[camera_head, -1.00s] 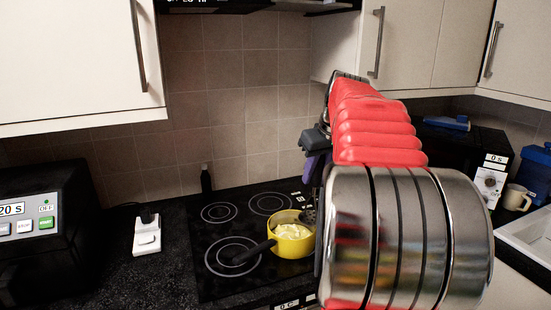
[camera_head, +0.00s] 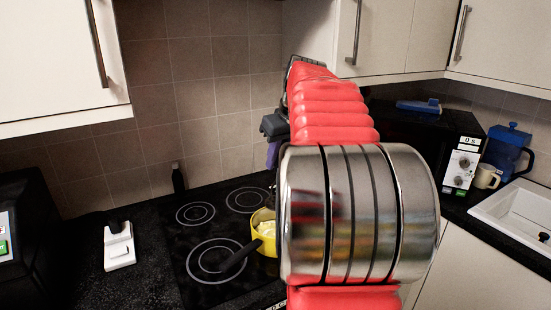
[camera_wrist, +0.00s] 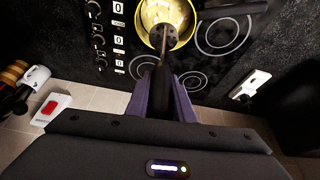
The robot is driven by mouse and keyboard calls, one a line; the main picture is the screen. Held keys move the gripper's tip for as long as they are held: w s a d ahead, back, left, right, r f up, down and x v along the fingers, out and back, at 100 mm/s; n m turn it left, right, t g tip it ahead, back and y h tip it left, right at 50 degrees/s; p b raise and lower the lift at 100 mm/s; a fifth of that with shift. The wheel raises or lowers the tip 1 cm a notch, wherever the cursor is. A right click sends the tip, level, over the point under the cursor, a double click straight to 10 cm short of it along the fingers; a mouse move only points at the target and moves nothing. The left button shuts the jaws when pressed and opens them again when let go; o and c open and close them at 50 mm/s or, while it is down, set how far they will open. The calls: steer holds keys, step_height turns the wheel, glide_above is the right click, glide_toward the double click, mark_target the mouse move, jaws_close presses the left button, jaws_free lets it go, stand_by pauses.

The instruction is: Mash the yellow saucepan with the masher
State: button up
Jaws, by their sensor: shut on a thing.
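The yellow saucepan (camera_head: 258,219) stands on the black hob with pale yellow food inside. Its dark handle points to the lower left, and my arm hides its right side in the head view. In the wrist view the saucepan (camera_wrist: 189,12) is at the top, partly out of frame. My gripper (camera_wrist: 163,98) has purple fingers shut on the black handle of the masher (camera_wrist: 161,78). The masher's dark, holed head overlaps the saucepan's lower part in the wrist view. I cannot tell whether it touches the food. The masher is hidden in the head view.
The hob (camera_head: 205,250) has ringed burners. A white socket block (camera_head: 119,247) is left of it. A microwave (camera_head: 450,150), a cream mug (camera_head: 486,177), a blue jug (camera_head: 508,150) and a white sink (camera_head: 515,215) are on the right. Cupboards (camera_head: 60,60) hang above.

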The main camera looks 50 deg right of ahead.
steer(key=shift+f, duration=5.05)
steer(key=o, duration=0.4)
jaws_close()
